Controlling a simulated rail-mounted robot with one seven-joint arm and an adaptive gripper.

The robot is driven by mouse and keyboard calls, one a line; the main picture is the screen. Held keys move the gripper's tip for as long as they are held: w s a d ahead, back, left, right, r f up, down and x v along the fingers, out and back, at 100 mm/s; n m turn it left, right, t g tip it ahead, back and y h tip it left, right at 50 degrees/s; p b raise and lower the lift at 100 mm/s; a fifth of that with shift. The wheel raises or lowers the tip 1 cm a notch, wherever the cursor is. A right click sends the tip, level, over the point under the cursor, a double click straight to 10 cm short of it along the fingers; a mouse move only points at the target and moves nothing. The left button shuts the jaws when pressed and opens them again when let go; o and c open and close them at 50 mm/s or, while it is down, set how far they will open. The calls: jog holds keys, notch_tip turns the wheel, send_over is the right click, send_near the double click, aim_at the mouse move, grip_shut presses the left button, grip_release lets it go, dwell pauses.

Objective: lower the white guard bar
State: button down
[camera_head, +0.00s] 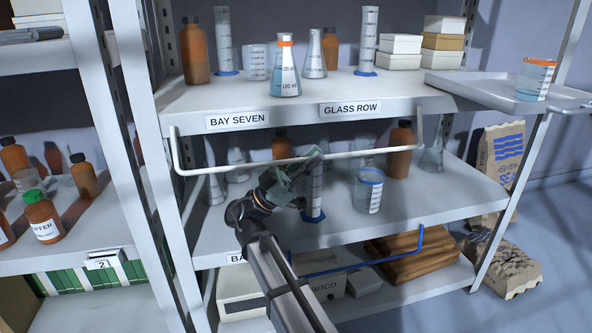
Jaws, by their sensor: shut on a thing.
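The white guard bar (230,167) runs across the front of the bay, a little below the top shelf's front edge. Its bent ends rise at the left and right towards that shelf. My gripper (312,156) is shut on the bar near its middle, and the fingers hide a short piece of it. My arm reaches up from the bottom of the view. Part of a measuring cylinder (316,190) shows behind my gripper on the middle shelf.
The middle shelf holds a blue-rimmed beaker (369,190), brown bottles (400,150) and flasks behind the bar. A blue guard bar (355,265) sits lower down. Glassware, including an orange-banded flask (286,75), stands on the top shelf. A tray (480,84) juts out at right.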

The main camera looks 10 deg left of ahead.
jog(key=shift+w+f+m, duration=0.1)
jog(key=shift+m, duration=0.3)
jog(key=c, duration=1.2)
grip_release()
jog(key=shift+a, duration=0.15)
jog(key=v, duration=1.2)
jog(key=shift+w, duration=0.1)
